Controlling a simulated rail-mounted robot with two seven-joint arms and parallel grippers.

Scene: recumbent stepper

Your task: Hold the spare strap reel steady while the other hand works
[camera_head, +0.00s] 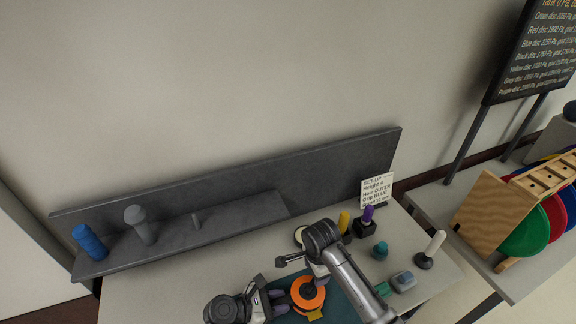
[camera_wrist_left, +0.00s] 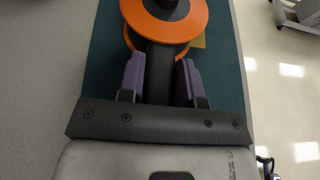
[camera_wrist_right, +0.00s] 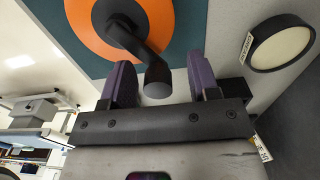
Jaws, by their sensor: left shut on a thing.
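The spare strap reel (camera_head: 309,297) is an orange disc with a dark hub, over a teal mat (camera_head: 345,304). It shows at the top of the left wrist view (camera_wrist_left: 194,22) and of the right wrist view (camera_wrist_right: 84,22). My left gripper (camera_head: 280,302) is at its left side, its purple fingers shut on the reel's dark grip (camera_wrist_left: 160,72). A dark crank arm with a rounded knob (camera_wrist_right: 157,80) extends from the hub. My right gripper (camera_wrist_right: 160,82) is open, one finger on each side of the knob, with gaps visible. In the head view the right wrist hides its fingertips.
A round black-rimmed pale disc (camera_wrist_right: 284,42) lies close to my right gripper. Behind stand yellow (camera_head: 344,220) and purple (camera_head: 368,213) pegs and a sign (camera_head: 376,188).

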